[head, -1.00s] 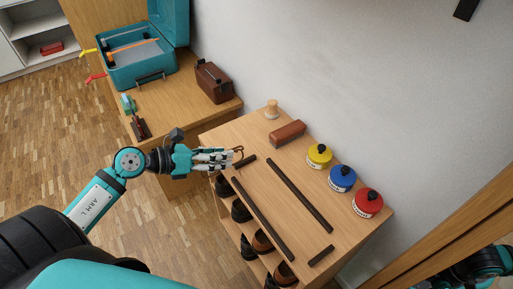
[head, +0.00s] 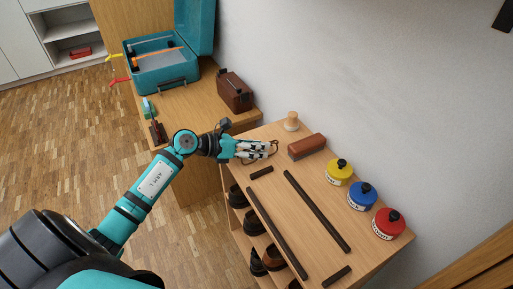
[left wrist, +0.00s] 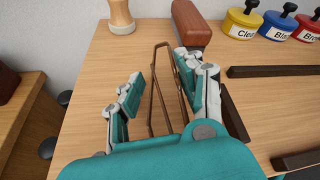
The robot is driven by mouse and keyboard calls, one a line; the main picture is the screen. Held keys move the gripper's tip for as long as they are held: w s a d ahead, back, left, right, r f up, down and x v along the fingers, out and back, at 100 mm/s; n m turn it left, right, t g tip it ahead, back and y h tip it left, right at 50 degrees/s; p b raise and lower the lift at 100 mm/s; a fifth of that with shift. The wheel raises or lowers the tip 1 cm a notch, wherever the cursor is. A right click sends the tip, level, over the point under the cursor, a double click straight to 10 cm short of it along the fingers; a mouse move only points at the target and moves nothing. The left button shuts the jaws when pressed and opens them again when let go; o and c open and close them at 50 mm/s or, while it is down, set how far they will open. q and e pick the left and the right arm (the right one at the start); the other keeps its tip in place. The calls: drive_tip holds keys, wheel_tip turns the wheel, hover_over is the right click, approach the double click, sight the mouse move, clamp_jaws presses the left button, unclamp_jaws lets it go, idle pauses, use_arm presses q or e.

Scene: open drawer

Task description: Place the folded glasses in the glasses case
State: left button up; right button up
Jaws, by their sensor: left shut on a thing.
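My left gripper (head: 258,150) is over the left back part of the light wooden shelf top (head: 340,210). It is shut on a thin brown wire-like frame, the folded glasses (head: 275,148). In the left wrist view the glasses (left wrist: 152,105) run lengthwise between the two fingers of the gripper (left wrist: 158,88), their looped end pointing away. A long reddish-brown block with a grey lower part (head: 307,146) lies just beyond the gripper; I cannot tell whether it is the glasses case or a brush. My right gripper is out of view.
A pale wooden knob-shaped piece (head: 292,122) and yellow, blue and red tins (head: 339,171) stand along the wall. Dark strips (head: 318,210) lie across the top. A brown box (head: 235,91) and an open teal case (head: 165,72) stand on the desk at left.

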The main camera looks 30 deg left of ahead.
use_arm(q)
drive_tip(key=shift+f, duration=0.2)
drive_tip(key=o, duration=1)
drive_tip(key=shift+c, duration=0.2)
drive_tip(key=shift+r, duration=0.1)
drive_tip(key=shift+r, duration=0.1)
